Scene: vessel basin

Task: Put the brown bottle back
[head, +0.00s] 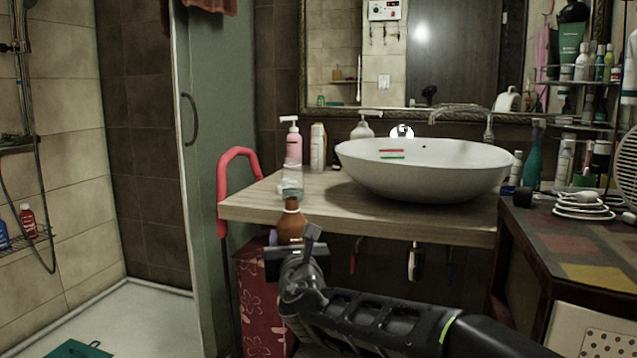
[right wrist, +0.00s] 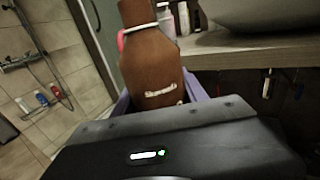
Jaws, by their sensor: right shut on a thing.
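The brown bottle (head: 291,223) shows in the head view just in front of the wooden counter's (head: 420,218) front edge, its neck near the level of that edge. My right gripper (head: 291,246) is shut on the bottle and holds it roughly upright, clear of the counter top. In the right wrist view the bottle (right wrist: 152,60) stands between the two purplish fingers (right wrist: 158,98), tilted slightly in the picture; its lower end is hidden behind the gripper body. My left gripper is not in view.
A clear cup (head: 292,180) stands at the counter's front, just behind the bottle. A pink pump bottle (head: 293,142) and a cream bottle (head: 318,147) stand farther back. A red rail (head: 222,190) is at the left.

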